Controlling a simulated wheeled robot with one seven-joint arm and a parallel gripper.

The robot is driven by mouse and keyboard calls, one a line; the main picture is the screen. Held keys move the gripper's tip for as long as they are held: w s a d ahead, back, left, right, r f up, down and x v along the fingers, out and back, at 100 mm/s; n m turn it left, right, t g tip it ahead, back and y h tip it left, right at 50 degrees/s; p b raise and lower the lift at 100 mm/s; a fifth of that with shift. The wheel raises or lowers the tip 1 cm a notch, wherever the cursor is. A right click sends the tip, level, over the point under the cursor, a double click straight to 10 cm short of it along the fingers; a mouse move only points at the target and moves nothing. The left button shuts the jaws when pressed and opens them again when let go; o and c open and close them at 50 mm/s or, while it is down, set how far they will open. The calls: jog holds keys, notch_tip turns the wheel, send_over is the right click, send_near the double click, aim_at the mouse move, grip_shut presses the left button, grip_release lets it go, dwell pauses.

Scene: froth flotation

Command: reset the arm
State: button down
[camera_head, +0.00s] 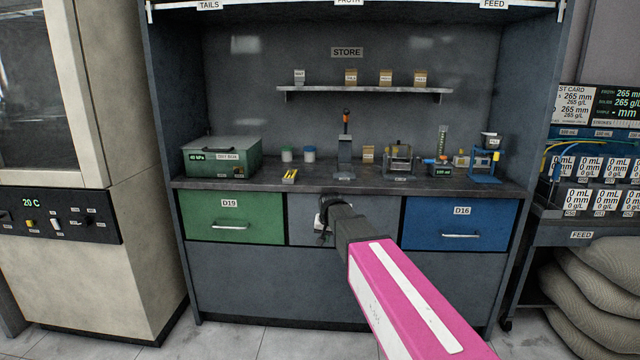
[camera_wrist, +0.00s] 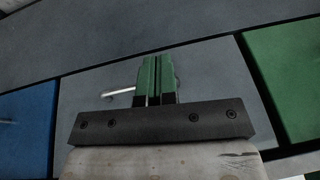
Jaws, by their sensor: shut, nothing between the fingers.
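My arm, with a pink and white link, reaches forward from the lower right in the head view. My gripper (camera_head: 326,222) is in front of the grey middle drawer of the bench, below the worktop. In the wrist view my gripper (camera_wrist: 158,62) shows its green fingers closed together with nothing between them. The grey drawer front (camera_wrist: 205,75) lies behind the fingers, and a metal handle (camera_wrist: 118,92) shows just left of them. I cannot tell whether the fingers touch the drawer.
The green drawer D19 (camera_head: 232,222) and blue drawer D16 (camera_head: 461,224) flank the grey one; all look closed. The worktop (camera_head: 275,184) carries a green test box (camera_head: 222,158) and several small items. A beige oven (camera_head: 130,240) stands left, sacks (camera_head: 590,300) right. Floor in front is clear.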

jog(key=s+d+f+g, duration=0.1)
jog(key=s+d+f, duration=0.3)
jog(key=s, duration=0.4)
jog(key=s+d+f+g, duration=0.1)
jog(key=s+d+f, duration=0.4)
jog(key=s+d, duration=0.2)
jog(key=s+d+f+n+g+h, duration=0.1)
jog(key=s+d+f, duration=0.4)
jog(key=s, duration=0.5)
jog(key=shift+d+g, duration=0.3)
